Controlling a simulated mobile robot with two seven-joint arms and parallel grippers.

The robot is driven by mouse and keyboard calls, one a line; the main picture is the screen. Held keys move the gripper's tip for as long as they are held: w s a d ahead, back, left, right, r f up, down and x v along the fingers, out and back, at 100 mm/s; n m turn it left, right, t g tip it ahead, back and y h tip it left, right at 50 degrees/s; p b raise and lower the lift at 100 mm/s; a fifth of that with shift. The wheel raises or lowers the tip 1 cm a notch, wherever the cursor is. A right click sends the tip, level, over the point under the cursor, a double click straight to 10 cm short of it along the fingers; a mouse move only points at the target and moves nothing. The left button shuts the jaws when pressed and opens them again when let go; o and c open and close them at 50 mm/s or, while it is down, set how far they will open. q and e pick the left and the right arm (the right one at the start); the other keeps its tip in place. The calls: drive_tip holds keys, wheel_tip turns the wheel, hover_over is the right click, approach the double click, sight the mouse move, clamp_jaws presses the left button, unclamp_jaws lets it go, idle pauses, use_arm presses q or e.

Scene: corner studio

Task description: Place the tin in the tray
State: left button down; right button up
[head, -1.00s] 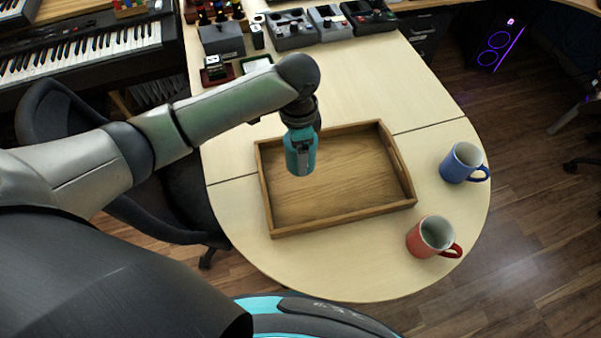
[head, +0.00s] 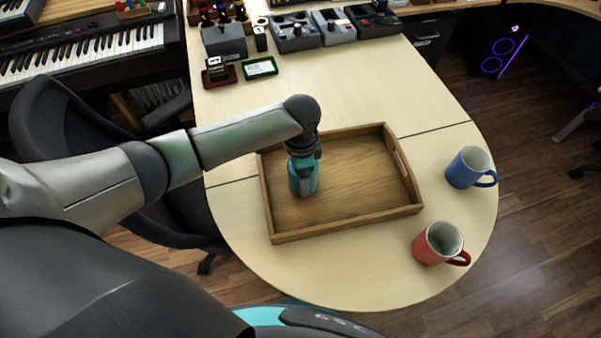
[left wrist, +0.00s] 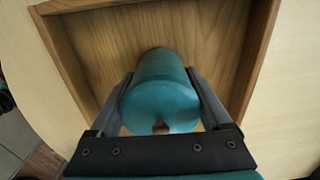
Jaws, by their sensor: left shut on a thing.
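The tin is a teal cylinder (head: 303,177), upright inside the left part of the wooden tray (head: 345,222) in the head view. It also shows in the left wrist view (left wrist: 160,95), seen from above between the fingers, with the tray floor (left wrist: 215,35) around it. My left gripper (head: 304,165) is shut on the tin from above, one finger on each side (left wrist: 163,95). The tin's base is low, at or very near the tray floor; I cannot tell if it touches. My right gripper is not in view.
A blue mug (head: 467,168) and a red mug (head: 437,244) stand on the table right of the tray. Grey devices (head: 293,33) line the back of the table. A green-framed item (head: 260,68) lies behind the tray. The tray's right half is empty.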

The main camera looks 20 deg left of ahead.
use_arm(q)
unclamp_jaws()
wheel_tip(320, 180, up, 12)
drive_tip(key=p, duration=0.3)
drive_tip(key=shift+r, duration=0.15)
